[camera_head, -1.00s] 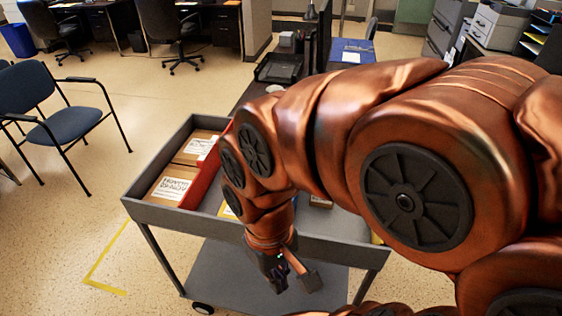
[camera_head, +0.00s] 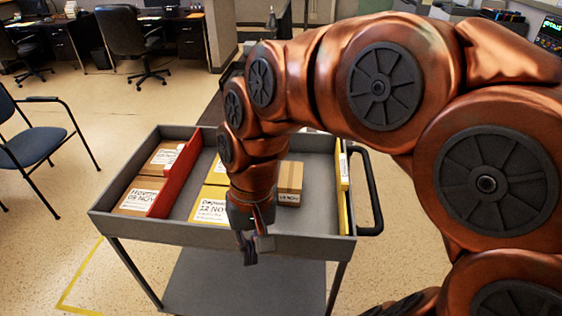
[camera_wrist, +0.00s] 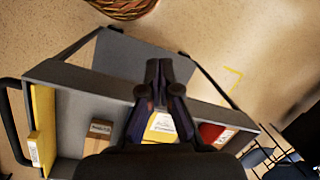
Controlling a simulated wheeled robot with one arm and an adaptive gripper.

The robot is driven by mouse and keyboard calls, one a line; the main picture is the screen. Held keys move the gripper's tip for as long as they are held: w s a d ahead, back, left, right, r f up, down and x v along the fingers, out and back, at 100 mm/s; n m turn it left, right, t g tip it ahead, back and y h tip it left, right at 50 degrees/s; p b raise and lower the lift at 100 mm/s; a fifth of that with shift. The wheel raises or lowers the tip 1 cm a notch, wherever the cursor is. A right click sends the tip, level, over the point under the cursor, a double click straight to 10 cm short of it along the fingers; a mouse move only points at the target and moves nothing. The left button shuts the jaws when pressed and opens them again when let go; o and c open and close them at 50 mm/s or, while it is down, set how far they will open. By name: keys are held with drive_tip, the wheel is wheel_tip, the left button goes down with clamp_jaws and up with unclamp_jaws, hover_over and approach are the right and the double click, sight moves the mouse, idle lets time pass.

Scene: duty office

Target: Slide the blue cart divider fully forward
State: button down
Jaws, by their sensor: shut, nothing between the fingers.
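The grey cart (camera_head: 125,226) holds a red upright divider (camera_head: 176,178) across its left part, also visible in the wrist view (camera_wrist: 208,131). A yellow upright panel (camera_head: 343,190) stands at the cart's right end, and it also shows in the wrist view (camera_wrist: 43,125). I see no blue divider; my arm hides part of the tray. My gripper (camera_head: 252,254) points down at the cart's near edge, right of the red divider and apart from it. Its fingers are together and empty, as the wrist view shows (camera_wrist: 158,78).
Brown boxes (camera_head: 137,197) with labels lie left of the red divider. Yellow-labelled packages (camera_head: 208,211) and a small brown box (camera_head: 290,180) lie right of it. A black handle (camera_head: 374,195) is on the cart's right end. A blue chair (camera_head: 35,145) stands at left on open floor.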

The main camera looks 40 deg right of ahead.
drive_tip(key=w+d+r+m+t+y, duration=0.1)
drive_tip(key=w+d+m+y, duration=0.1)
drive_tip(key=w+d+m, duration=0.35)
drive_tip(key=w+d+r+m+t+y+b, duration=0.1)
drive_tip(key=w+d+m, duration=0.1)
drive_tip(key=w, duration=0.6)
drive_tip(key=w+d+r+m+t+y, duration=0.1)
drive_tip(key=w+d+m+y, duration=0.1)
drive_tip(key=w+d+m, duration=0.35)
drive_tip(key=w+d+f+m+t, duration=0.1)
drive_tip(key=d+f+m, duration=0.2)
drive_tip(key=d, duration=0.4)
drive_tip(key=w+d+f+m+t+b, duration=0.1)
drive_tip(key=d+f+m+t, duration=0.1)
drive_tip(key=d+m, duration=0.35)
drive_tip(key=w+d+f+m+t, duration=0.1)
drive_tip(key=d+f+m, duration=0.15)
drive_tip(key=d, duration=0.65)
drive_tip(key=shift+n, duration=0.4)
drive_tip(key=p+x, duration=0.2)
drive_tip(key=x, duration=0.8)
drive_tip(key=shift+w+d, duration=0.15)
drive_tip(key=shift+w, duration=0.1)
drive_tip(key=shift+w+a+p, duration=0.4)
drive_tip(key=shift+w+a, duration=0.35)
drive_tip(key=shift+a, duration=0.1)
drive_tip(key=shift+w+a+f, duration=0.15)
drive_tip(key=shift+w+a, duration=0.4)
drive_tip(key=shift+a, duration=0.05)
